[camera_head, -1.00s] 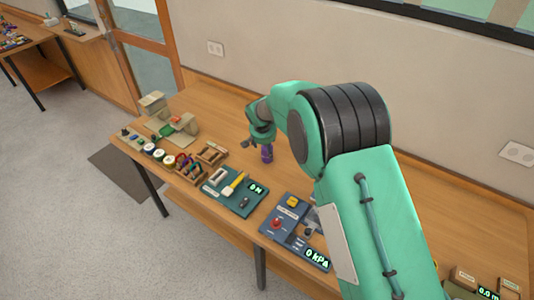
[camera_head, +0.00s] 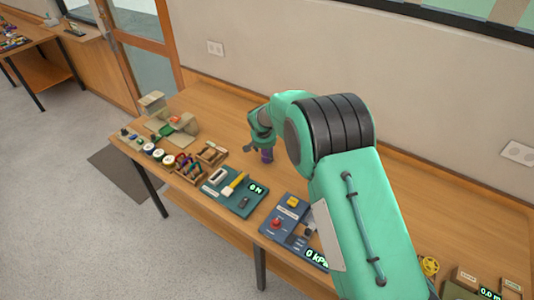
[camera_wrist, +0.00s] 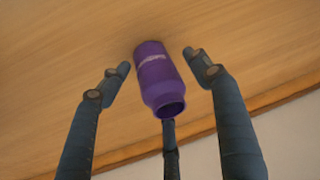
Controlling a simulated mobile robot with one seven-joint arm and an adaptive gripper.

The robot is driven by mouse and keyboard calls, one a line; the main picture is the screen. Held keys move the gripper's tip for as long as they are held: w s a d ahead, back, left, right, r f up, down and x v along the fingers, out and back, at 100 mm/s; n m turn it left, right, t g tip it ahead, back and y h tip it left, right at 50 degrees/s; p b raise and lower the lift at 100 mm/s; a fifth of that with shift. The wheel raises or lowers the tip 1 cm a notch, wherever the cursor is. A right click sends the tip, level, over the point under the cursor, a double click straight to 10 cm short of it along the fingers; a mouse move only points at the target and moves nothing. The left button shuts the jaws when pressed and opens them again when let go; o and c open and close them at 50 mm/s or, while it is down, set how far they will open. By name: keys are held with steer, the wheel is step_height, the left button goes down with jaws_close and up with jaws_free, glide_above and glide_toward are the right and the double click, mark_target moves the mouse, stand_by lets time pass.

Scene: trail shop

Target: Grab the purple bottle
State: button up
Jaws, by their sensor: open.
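The purple bottle (camera_wrist: 158,78) stands on the wooden table, seen from above in the wrist view with its round open-looking top towards me. In the head view the bottle (camera_head: 267,155) shows just below my gripper (camera_head: 258,145), partly covered by it. In the wrist view my gripper (camera_wrist: 158,75) is open, with one finger on the left of the bottle, one on the right, and a third at the bottom behind its top. Gaps show between the left and right fingers and the bottle. Whether the third finger touches it cannot be told.
A teal board with a yellow-handled tool (camera_head: 235,184) and a 0 N display lies in front of the bottle. Wooden holders (camera_head: 211,153) stand to its left. A blue pressure panel (camera_head: 290,212) lies to the front right. The wall runs behind the table.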

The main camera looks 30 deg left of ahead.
steer(key=c, duration=1.2)
steer(key=shift+c, duration=0.2)
steer(key=shift+r, duration=0.15)
step_height(320, 180, up, 3)
steer(key=shift+r+p, duration=0.15)
steer(key=shift+p, duration=0.15)
steer(key=s+d+r, duration=0.1)
steer(key=s+d, duration=1)
steer(key=shift+d+r, duration=0.2)
steer(key=shift+s, duration=0.15)
